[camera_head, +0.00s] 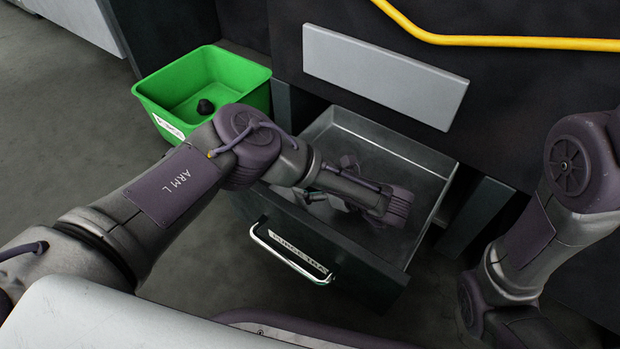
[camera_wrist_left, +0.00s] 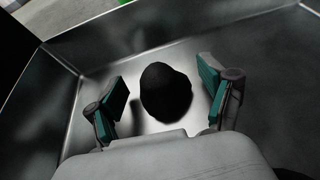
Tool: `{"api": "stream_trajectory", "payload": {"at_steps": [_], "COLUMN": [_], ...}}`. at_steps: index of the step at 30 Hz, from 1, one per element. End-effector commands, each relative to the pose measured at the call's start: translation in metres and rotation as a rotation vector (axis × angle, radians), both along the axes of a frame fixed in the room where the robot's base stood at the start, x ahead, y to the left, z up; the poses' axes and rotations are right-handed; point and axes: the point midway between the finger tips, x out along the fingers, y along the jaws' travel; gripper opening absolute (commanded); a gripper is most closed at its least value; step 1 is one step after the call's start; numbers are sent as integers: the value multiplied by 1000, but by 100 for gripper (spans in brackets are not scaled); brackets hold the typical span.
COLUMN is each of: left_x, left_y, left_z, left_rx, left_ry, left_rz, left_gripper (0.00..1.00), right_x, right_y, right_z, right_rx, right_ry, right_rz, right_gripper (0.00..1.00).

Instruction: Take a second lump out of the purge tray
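The purge tray (camera_head: 428,165) is an open metal drawer with a handle and a label on its front. A black, rounded lump (camera_wrist_left: 166,92) lies on its floor in the left wrist view. My left gripper (camera_wrist_left: 162,84) is open, with one teal-padded finger on each side of the lump and a visible gap on both sides. In the head view my left arm reaches into the tray and hides the lump. Another dark lump (camera_head: 205,106) lies in the green bin (camera_head: 158,98). My right arm shows at the right, but its gripper is out of frame.
The green bin stands on the floor to the left of the drawer. The tray's metal walls (camera_wrist_left: 62,78) rise close around my left gripper. A dark machine front with a pale panel (camera_head: 385,75) and a yellow tube (camera_head: 500,41) stands above the drawer.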

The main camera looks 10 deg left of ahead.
Motion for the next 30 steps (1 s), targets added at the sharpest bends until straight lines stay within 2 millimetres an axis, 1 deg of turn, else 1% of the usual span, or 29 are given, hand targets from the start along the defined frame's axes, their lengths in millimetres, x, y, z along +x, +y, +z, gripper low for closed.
{"api": "stream_trajectory", "payload": {"at_steps": [1,2,3,10,17,20,23,26,30], "left_x": [0,0,0,0,1,1,1,1,1], "left_y": [0,0,0,0,0,0,0,1,1], "left_z": [0,0,0,0,1,6,16,32,59], "left_rx": [0,0,0,0,1,1,0,0,0], "left_ry": [0,0,0,-1,-1,-1,-2,-2,-2], "left_rz": [0,0,0,0,0,0,1,2,1], "left_gripper": [70,64,58,20,19,19,19,19,19], "right_x": [-2,-3,-4,-5,-3,-2,-2,-1,-1], "right_y": [-1,-1,-1,-1,-1,-1,-1,-1,-1], "right_z": [0,0,0,-1,0,4,13,26,48], "right_rx": [1,1,2,2,3,2,2,2,2], "right_ry": [-4,-6,-8,-10,-7,-5,-4,-3,-2], "right_rz": [1,1,2,2,1,0,0,0,0], "right_gripper": [39,39,39,39,39,39,39,39,39]}}
